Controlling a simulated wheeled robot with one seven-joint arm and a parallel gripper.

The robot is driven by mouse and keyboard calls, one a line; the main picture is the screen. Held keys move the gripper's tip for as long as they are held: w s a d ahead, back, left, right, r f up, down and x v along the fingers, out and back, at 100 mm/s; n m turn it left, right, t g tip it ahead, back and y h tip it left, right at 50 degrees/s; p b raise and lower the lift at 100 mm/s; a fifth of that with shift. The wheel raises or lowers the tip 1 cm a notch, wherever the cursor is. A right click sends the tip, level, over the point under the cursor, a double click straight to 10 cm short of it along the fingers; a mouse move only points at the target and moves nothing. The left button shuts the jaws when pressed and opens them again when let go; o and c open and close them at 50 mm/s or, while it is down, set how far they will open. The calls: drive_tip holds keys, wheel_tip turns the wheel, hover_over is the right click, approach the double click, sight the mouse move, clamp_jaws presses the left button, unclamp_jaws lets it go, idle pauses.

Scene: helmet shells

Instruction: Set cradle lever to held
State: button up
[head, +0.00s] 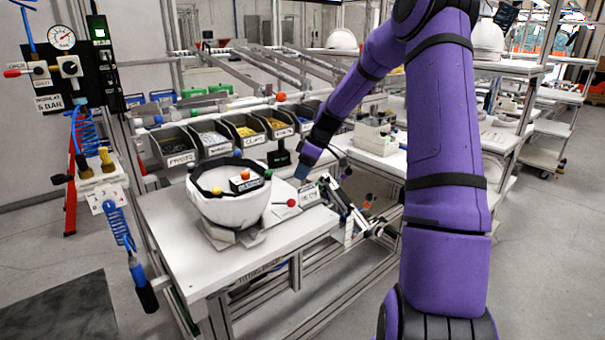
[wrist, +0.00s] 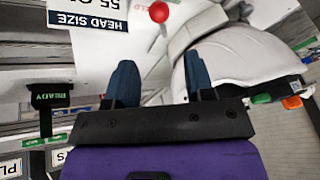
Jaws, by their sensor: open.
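The white helmet shell (head: 232,207) sits upside down in a light grey cradle (head: 222,236) on the white workbench. A red ball knob (head: 291,203), apparently the lever's end, stands just right of the shell. A red knob (wrist: 158,11) also shows at the top of the wrist view, beside faint red lettering that is partly hidden. The lever's shaft and pivot are hard to make out. My gripper (head: 303,168) is behind and slightly right of the knob in the head view. In the wrist view its two blue fingers (wrist: 160,78) are apart, with nothing between them.
Several labelled parts bins (head: 213,140) stand behind the bench. A head-size card (wrist: 88,14) and a dark READY sign (wrist: 50,95) show at left in the wrist view. The shell (wrist: 235,65) lies close to the right finger there. The bench's front left (head: 185,255) is clear.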

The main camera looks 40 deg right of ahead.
drive_tip(key=shift+s+a, duration=0.1)
drive_tip(key=c, duration=0.3)
drive_tip(key=s+a+t+h, duration=0.1)
drive_tip(key=s+a, duration=0.1)
drive_tip(key=s+a+r+n+t+h, duration=0.1)
drive_tip(key=s+a, duration=0.1)
drive_tip(key=s, duration=0.1)
drive_tip(key=s+a+r+t+h, duration=0.1)
drive_tip(key=s+a+h, duration=0.1)
drive_tip(key=s, duration=0.1)
drive_tip(key=shift+s+a+r+n, duration=0.1)
drive_tip(key=shift+a+n, duration=0.2)
clamp_jaws()
drive_tip(key=shift+t, duration=0.3)
drive_tip(key=x, duration=0.9)
drive_tip(key=shift+s+a+f, duration=0.2)
drive_tip(key=shift+f, duration=0.05)
drive_tip(key=w+d+f, duration=0.2)
drive_tip(key=shift+w+d, duration=0.1)
drive_tip(key=shift+w, duration=0.25)
drive_tip(key=shift+w+d, duration=0.1)
drive_tip(key=shift+w, duration=0.05)
